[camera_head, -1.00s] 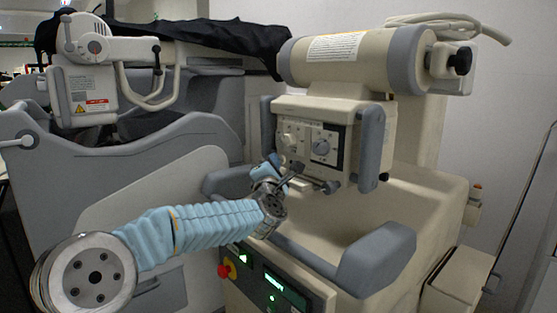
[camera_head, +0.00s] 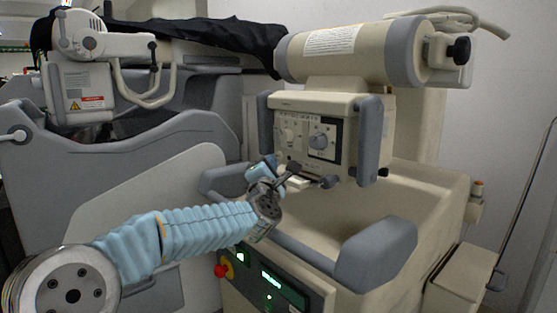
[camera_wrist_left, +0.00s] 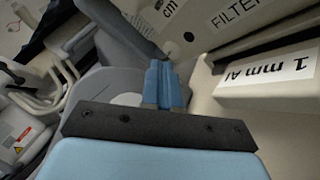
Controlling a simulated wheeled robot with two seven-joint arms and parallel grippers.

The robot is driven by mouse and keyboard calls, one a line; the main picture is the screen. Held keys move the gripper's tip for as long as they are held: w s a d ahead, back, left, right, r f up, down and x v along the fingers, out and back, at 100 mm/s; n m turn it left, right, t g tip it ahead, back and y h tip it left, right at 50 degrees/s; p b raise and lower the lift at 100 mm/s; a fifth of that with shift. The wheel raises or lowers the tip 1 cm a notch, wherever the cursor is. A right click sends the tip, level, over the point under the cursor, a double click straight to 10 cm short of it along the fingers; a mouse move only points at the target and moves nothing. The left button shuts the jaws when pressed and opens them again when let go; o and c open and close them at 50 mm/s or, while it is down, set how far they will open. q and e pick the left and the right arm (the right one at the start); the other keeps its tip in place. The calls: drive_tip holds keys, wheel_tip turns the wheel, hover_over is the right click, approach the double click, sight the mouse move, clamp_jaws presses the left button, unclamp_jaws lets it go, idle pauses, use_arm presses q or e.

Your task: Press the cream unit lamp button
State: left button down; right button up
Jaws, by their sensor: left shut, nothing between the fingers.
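The cream unit's head (camera_head: 352,110) carries a front panel with a dial (camera_head: 322,141) and smaller controls (camera_head: 290,136). I cannot make out for sure which control is the lamp button. In the left wrist view the blue fingers (camera_wrist_left: 165,84) are together and empty. My right gripper is not in view.
A grey bumper handle (camera_head: 376,250) and the cream base lie below. A grey unit with black cloth (camera_head: 215,38) stands at left.

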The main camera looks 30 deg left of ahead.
use_arm(q)
drive_tip(key=s+b, duration=0.1)
drive_tip(key=s+a, duration=0.1)
drive_tip(key=s+a+b, duration=0.1)
drive_tip(key=s, duration=0.1)
drive_tip(key=shift+b, duration=0.3)
idle(0.6)
